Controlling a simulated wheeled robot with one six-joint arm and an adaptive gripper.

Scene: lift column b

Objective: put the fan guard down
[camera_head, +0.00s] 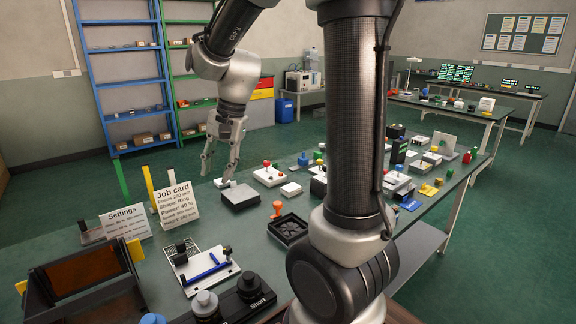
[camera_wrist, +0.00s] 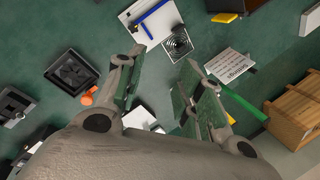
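What looks like the fan guard, a small dark square with concentric rings (camera_wrist: 177,43), shows in the wrist view at the edge of a white board (camera_wrist: 155,20). In the head view this dark grille (camera_head: 181,258) lies at the left of the white board with a blue bar (camera_head: 210,278). My gripper (camera_head: 216,176) points down above the bench, behind the job card and well apart from the grille. In the wrist view its two fingers (camera_wrist: 158,84) stand wide apart with nothing held between them.
The green bench (camera_head: 262,252) carries a black square frame (camera_head: 290,228), an orange knob (camera_head: 277,209), a grey block (camera_head: 239,195), a job card (camera_head: 177,203) and a settings card (camera_head: 125,224). A brown-and-black bin (camera_head: 85,280) stands front left. Several fixtures crowd the right.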

